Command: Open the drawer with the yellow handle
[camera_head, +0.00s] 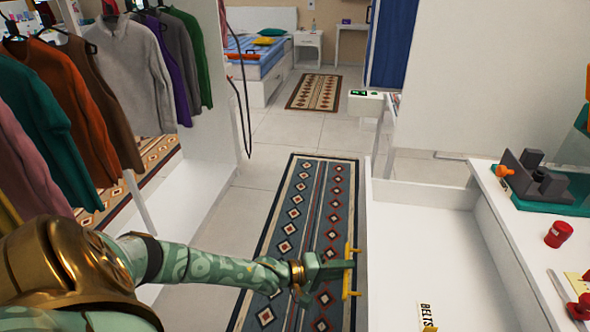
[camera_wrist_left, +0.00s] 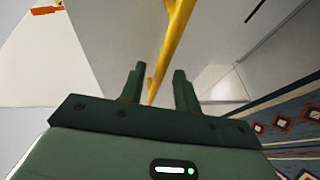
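The yellow handle (camera_head: 348,270) is a bar on the outer front of a white drawer (camera_head: 440,235). The drawer stands pulled out, and its pale inside shows from above. My left gripper (camera_head: 338,268) is at the handle, reaching in from the left. In the left wrist view, the yellow handle (camera_wrist_left: 168,50) runs between the two dark green fingers of my left gripper (camera_wrist_left: 157,85). The fingers are apart, with gaps beside the bar. Whether either finger touches it is not clear. My right gripper is not in view.
A card marked BELTS (camera_head: 426,315) is at the drawer's near end. A white counter (camera_head: 515,225) on the right carries a red can (camera_head: 558,234). Hanging clothes (camera_head: 125,75) fill the left. A patterned rug (camera_head: 300,225) covers the floor beside the drawer.

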